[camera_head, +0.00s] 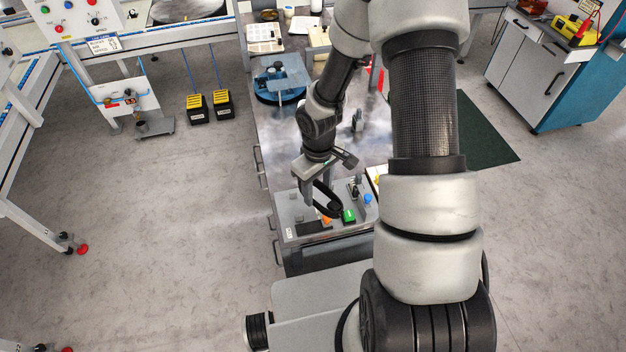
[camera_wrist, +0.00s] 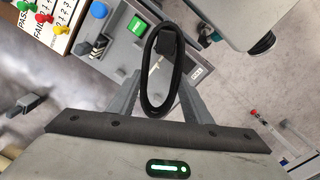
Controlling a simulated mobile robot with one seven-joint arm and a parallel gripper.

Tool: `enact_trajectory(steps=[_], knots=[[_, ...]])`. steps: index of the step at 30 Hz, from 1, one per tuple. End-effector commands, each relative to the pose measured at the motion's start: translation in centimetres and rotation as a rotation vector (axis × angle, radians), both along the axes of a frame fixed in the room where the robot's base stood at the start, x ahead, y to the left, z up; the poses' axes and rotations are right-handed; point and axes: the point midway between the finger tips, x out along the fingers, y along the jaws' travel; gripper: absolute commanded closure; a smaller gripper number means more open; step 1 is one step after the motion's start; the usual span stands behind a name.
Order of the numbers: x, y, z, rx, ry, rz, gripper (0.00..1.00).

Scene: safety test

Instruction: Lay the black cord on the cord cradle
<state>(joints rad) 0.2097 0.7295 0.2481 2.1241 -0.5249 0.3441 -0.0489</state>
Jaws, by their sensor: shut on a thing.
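The black cord is a closed loop (camera_head: 332,212) hanging from my gripper (camera_head: 318,190), above the grey panel box at the front of the bench. In the wrist view the cord (camera_wrist: 180,68) stands as a long oval between the two fingers of my gripper (camera_wrist: 162,78). The jaws are shut on it; the exact contact is hard to see. A small dark upright holder (camera_head: 357,122) stands on the bench top behind the gripper, and a grey bracket-like piece (camera_wrist: 25,106) shows at the left in the wrist view. I cannot tell whether either is the cord cradle.
The grey panel box (camera_head: 288,212) carries a green block (camera_head: 348,216), a blue knob (camera_head: 368,199) and an orange piece. A blue round device (camera_head: 279,84) stands farther back on the bench. A pass/fail board with coloured pins (camera_wrist: 50,22) lies beside the box.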

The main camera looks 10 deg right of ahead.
Motion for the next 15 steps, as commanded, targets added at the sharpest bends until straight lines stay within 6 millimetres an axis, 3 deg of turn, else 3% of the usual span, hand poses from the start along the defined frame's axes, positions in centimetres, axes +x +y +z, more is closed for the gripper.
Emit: enact_trajectory(steps=[1, 9, 15], knots=[[0.6, 0.0, -0.7, -0.001, -0.002, 0.117, 0.81], [2.9, 0.4, -1.1, 0.0, 0.002, 0.752, 0.81], [3.7, 0.6, -1.0, 0.003, 0.003, 0.998, 0.81]])
